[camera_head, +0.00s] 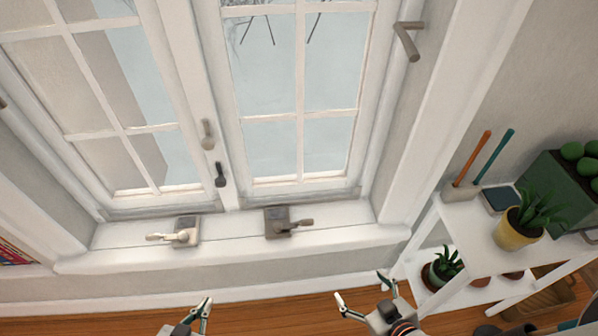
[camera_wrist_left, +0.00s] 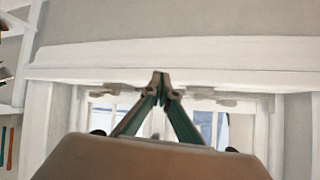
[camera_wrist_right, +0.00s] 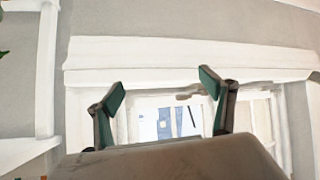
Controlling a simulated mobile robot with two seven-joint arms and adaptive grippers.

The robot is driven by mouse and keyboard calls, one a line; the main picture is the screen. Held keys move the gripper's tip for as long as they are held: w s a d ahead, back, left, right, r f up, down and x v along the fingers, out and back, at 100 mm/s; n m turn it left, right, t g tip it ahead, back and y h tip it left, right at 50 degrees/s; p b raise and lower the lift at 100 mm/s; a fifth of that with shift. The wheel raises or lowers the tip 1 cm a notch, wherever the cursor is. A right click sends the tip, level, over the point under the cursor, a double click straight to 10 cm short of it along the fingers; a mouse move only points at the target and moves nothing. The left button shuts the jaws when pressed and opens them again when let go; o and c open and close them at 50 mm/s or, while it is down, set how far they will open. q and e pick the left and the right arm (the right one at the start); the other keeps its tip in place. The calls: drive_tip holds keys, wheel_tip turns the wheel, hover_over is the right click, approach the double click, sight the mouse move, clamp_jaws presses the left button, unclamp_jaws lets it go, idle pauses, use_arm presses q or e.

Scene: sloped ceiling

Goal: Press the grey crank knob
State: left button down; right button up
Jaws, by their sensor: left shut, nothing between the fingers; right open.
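A grey crank (camera_head: 283,222) sits on the window sill right of centre, its arm and knob (camera_head: 306,222) pointing right. A second crank (camera_head: 182,235) with a paler, cream handle pointing left sits on the sill further left. My left gripper (camera_head: 207,303) is shut and empty, low in front of the sill; its fingertips meet in the left wrist view (camera_wrist_left: 160,78). My right gripper (camera_head: 361,287) is open and empty, in front of the sill and right of the grey crank. Its spread fingers show in the right wrist view (camera_wrist_right: 164,82). Neither gripper touches a crank.
Two latch handles (camera_head: 208,134) (camera_head: 220,175) are on the window frame and another handle (camera_head: 407,41) is at upper right. A white shelf (camera_head: 470,222) with potted plants (camera_head: 517,226) stands at right, near my right gripper. The sill between the cranks is clear.

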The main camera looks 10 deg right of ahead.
drive_tip(key=c, duration=0.6)
drive_tip(key=w+a+r+m, duration=0.1)
drive_tip(key=a+r+m+t+y, duration=0.1)
drive_tip(key=a, duration=0.1)
drive_tip(key=w+a+r+m+b, duration=0.1)
drive_tip(key=shift+w+a+r+m+t+y, duration=0.3)
drive_tip(key=shift+w+a+y, duration=0.05)
drive_tip(key=shift+a+y, duration=0.05)
clamp_jaws()
drive_tip(key=w+a+r+m+t+h+b, duration=0.3)
drive_tip(key=w+r+m+t, duration=0.35)
drive_tip(key=r+m, duration=0.8)
use_arm(q)
drive_tip(key=f, duration=0.1)
drive_tip(key=a+f+b, duration=0.1)
drive_tip(key=f, duration=0.1)
drive_tip(key=f+b, duration=0.1)
drive_tip(key=shift+w+a+f, duration=0.15)
drive_tip(key=shift+w, duration=0.1)
use_arm(e)
drive_tip(key=a+f+m+g, duration=0.1)
drive_tip(key=f+m+g, duration=0.2)
drive_tip(key=f+m, duration=0.3)
drive_tip(key=a+f+m+g+h, duration=0.1)
drive_tip(key=f+m, duration=0.6)
drive_tip(key=m, duration=0.9)
drive_tip(key=shift+a+f+g, duration=0.15)
drive_tip(key=shift+a+g, duration=0.6)
drive_tip(key=shift+g, duration=0.4)
